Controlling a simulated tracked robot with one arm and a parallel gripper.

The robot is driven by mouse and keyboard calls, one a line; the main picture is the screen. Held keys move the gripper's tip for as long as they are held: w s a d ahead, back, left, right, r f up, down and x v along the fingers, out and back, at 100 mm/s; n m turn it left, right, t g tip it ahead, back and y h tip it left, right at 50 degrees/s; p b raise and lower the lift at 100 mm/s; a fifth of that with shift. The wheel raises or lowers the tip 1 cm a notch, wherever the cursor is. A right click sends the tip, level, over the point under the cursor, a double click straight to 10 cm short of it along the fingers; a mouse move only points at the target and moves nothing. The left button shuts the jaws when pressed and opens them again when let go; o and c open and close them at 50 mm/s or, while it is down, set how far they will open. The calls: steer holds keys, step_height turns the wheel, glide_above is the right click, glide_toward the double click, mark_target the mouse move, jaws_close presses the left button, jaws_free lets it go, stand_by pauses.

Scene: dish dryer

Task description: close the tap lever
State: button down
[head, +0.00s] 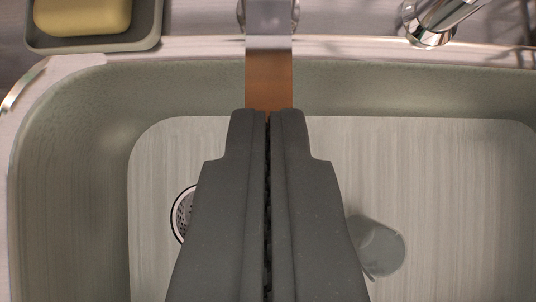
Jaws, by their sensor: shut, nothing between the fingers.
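My gripper (268,114) is shut and empty, with its fingers pointing away over the sink. A flat metal tap spout (269,70) comes down from the top middle. Its brownish end meets my fingertips in the picture; I cannot tell whether they touch. A chrome fitting with a handle (447,14), which looks like the tap lever, stands on the back rim at the upper right. It slants up to the right and is cut off by the top edge. My fingertips are apart from it, to its lower left.
The grey-green sink (70,180) fills most of the view. A drain (181,214) and a clear glass (385,250) in the basin are partly hidden by my fingers.

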steer(key=shift+s+f, duration=0.35)
steer(key=shift+f, duration=0.45)
steer(key=shift+r, duration=0.7)
step_height(320, 180, up, 4)
steer(key=shift+r+p, duration=0.15)
steer(key=shift+p, duration=0.55)
steer(key=s+r+t, duration=0.2)
steer(key=s+r, duration=0.5)
steer(key=r, duration=0.8)
steer(key=s+r+t, duration=0.3)
steer(key=s+r, duration=0.5)
steer(key=r, duration=0.8)
steer(key=s+a+r+t+p, duration=0.1)
steer(key=s+r, duration=0.6)
steer(key=r, duration=0.9)
steer(key=shift+s+t, duration=0.35)
steer(key=shift+t, duration=0.35)
